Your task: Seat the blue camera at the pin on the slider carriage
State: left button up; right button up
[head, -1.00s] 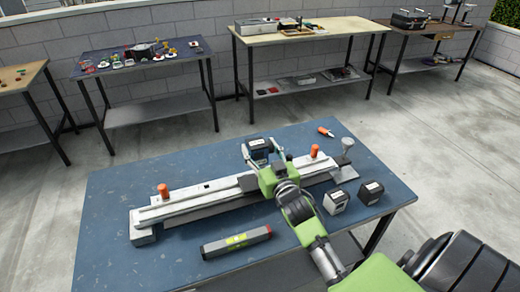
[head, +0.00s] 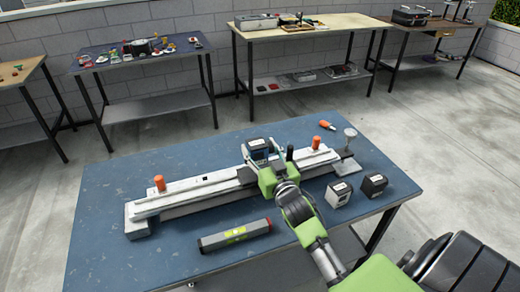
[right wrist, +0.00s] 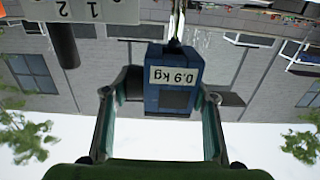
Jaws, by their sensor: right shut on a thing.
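The blue camera (head: 257,147), a dark block with a white label on top, is between the fingers of my right gripper (head: 262,160) over the slider. In the right wrist view the camera (right wrist: 174,92) appears blue, labelled "0.9 kg", with a finger on each side. The slider (head: 200,190) is a long pale rail with an orange knob near each end. A dark part (head: 245,175), possibly the carriage, shows left of the gripper. A black upright post (head: 290,153) stands right of it. My gripper hides the camera's underside and any pin; contact there cannot be told.
A grey level-like bar (head: 235,235) lies in front of the slider on the blue table (head: 110,215). A white block (head: 338,193) and a black block (head: 373,186) stand at right. An orange-handled tool (head: 327,125) lies behind. Other benches line the wall.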

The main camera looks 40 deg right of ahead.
aim_at(260, 161)
jog(key=shift+f+b, duration=0.25)
jog(key=shift+b, duration=0.1)
jog(key=shift+f+b, duration=1.15)
jog(key=shift+f, duration=0.65)
jog(key=o, duration=1.4)
jog(key=shift+o, duration=0.2)
jog(key=shift+f, duration=0.1)
jog(key=shift+f, duration=0.3)
jog(key=v, duration=1.2)
jog(key=shift+r, duration=0.35)
